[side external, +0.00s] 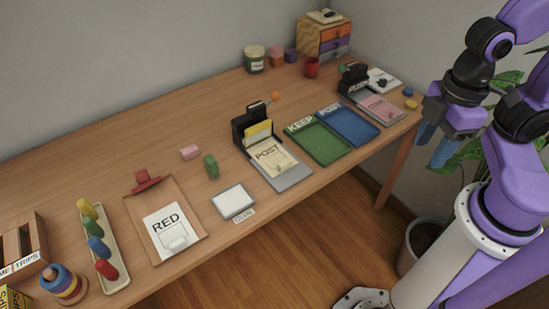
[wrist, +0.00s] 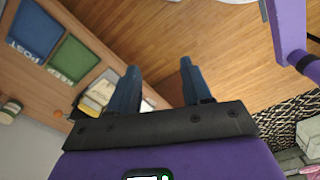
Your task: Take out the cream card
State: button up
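A black holder (side external: 239,131) stands near the middle of the table with a yellow card (side external: 258,131) and a paler, cream-looking edge in it. A cream sheet marked POST (side external: 272,158) lies on a grey board in front of it. Which one is the cream card, I cannot tell for sure. In the wrist view, pale cards (wrist: 100,91) show beside the left finger, partly hidden. The green KEEP tray (side external: 319,142) and blue POST tray (side external: 349,126) lie right of the holder. My gripper (side external: 430,147) hangs off the table's right end, fingers apart and empty; the wrist view shows this too (wrist: 160,66).
A second black holder (side external: 353,79) with a pink sheet (side external: 381,107) stands at the right end. A white-topped pad (side external: 232,201), a green block (side external: 211,166) and a RED clipboard (side external: 187,202) lie to the left. A potted plant stands beside my arm.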

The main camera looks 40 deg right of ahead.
jog(key=n, duration=0.6)
send_over(285, 162)
notch_tip(285, 162, down, 11)
notch_tip(285, 162, down, 16)
jog(key=shift+w+d+f, duration=0.1)
jog(key=shift+c, duration=0.3)
grip_shut()
